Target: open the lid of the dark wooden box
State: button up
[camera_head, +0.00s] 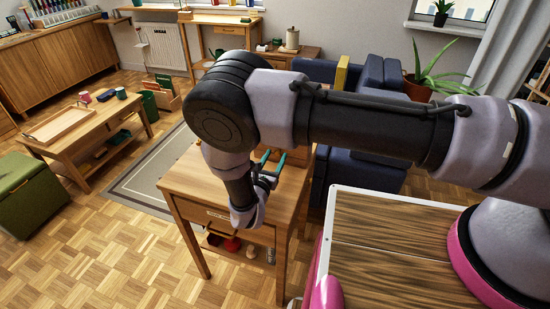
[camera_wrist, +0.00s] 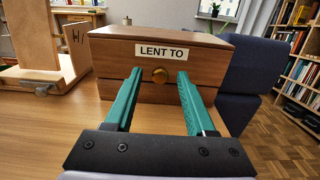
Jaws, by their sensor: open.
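The dark wooden box (camera_wrist: 115,52) stands shut in the wrist view, just ahead of my gripper (camera_wrist: 160,75). My gripper is open and empty.
A light wooden stand (camera_wrist: 45,50) is left of the box. A dark blue armchair (camera_wrist: 250,75) is behind it to the right, with bookshelves (camera_wrist: 300,60) beyond. In the head view, a low bench (camera_head: 75,140) and a green stool (camera_head: 30,190) stand left; parquet floor lies between.

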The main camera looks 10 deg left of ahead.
jog(key=shift+w, duration=0.1)
grip_shut()
dwell(1.4)
